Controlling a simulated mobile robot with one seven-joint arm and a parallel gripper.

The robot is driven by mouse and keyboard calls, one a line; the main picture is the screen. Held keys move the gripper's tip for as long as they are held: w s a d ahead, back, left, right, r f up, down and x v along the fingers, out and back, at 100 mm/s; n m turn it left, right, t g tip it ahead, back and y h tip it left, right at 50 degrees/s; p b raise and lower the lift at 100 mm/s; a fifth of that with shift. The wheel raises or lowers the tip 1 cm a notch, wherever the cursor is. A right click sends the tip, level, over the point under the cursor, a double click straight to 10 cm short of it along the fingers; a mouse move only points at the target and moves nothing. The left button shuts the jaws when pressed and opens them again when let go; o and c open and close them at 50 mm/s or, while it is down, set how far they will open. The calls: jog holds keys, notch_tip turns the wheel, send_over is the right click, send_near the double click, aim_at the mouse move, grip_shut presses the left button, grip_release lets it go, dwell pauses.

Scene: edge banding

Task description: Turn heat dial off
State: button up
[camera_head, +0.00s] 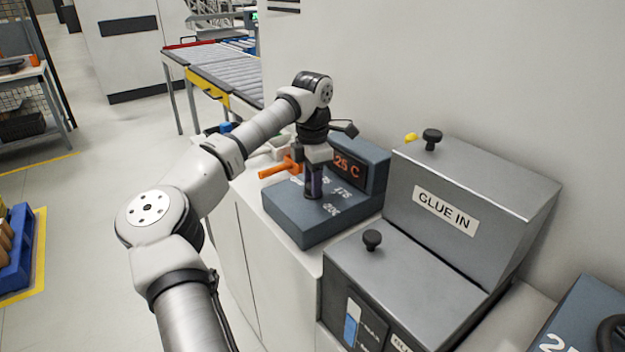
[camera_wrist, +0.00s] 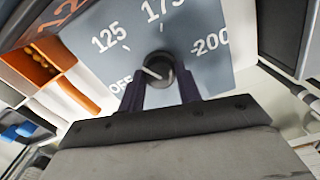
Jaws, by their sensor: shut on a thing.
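The heat dial (camera_wrist: 160,68) is a dark round knob with a white pointer line on a blue-grey panel (camera_wrist: 205,75) marked OFF, 125, 175 and 200. Its pointer line appears to lie toward the left side, between OFF and 125; the exact setting is unclear. My gripper (camera_wrist: 158,84) is shut on the dial, one dark finger on each side. In the head view my gripper (camera_head: 314,188) points down onto the blue-grey heater box (camera_head: 300,230) and hides the dial. An orange-lit display (camera_head: 348,167) behind it reads "25 C", partly covered by my gripper.
An orange-handled thing (camera_head: 279,168) lies left of the heater box. A grey "GLUE IN" unit (camera_head: 475,195) with black knobs stands close on the right. A wall rises behind. A roller conveyor (camera_head: 225,75) stands at the back left. Open floor is at the left.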

jog(key=n, duration=0.6)
jog(key=shift+b, duration=0.4)
jog(key=n, duration=0.5)
jog(key=shift+n+b, duration=0.4)
jog(key=o, duration=1)
notch_tip(320, 180, up, 14)
jog(key=b, duration=0.1)
jog(key=shift+s+f, duration=0.1)
jog(key=shift+f, duration=0.05)
